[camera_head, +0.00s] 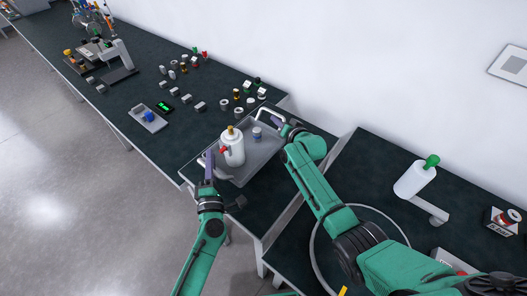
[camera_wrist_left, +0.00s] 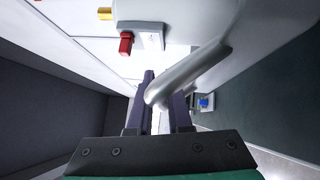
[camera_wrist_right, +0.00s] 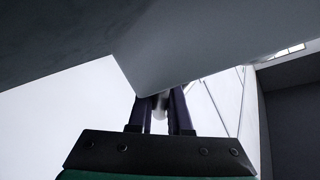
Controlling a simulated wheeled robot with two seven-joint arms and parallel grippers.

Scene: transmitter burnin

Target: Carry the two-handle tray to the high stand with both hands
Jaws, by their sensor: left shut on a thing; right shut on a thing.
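The grey two-handle tray (camera_head: 262,153) is at the near end of the left dark table. It carries a white canister (camera_head: 232,150) with a gold top and red fitting, and a small blue-and-white part (camera_head: 257,134). My left gripper (camera_head: 209,170) is shut on the tray's left handle; the silver handle bar (camera_wrist_left: 190,76) runs between its fingers in the left wrist view. My right gripper (camera_head: 280,124) is shut on the opposite handle (camera_head: 268,113); the right wrist view shows the tray (camera_wrist_right: 200,50) just beyond its fingers. I cannot tell whether the tray touches the table. I cannot identify the high stand.
The left table (camera_head: 110,110) holds several small parts, a blue item on a small tray (camera_head: 148,118), and a microscope-like device (camera_head: 118,58). A white wall runs behind both.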

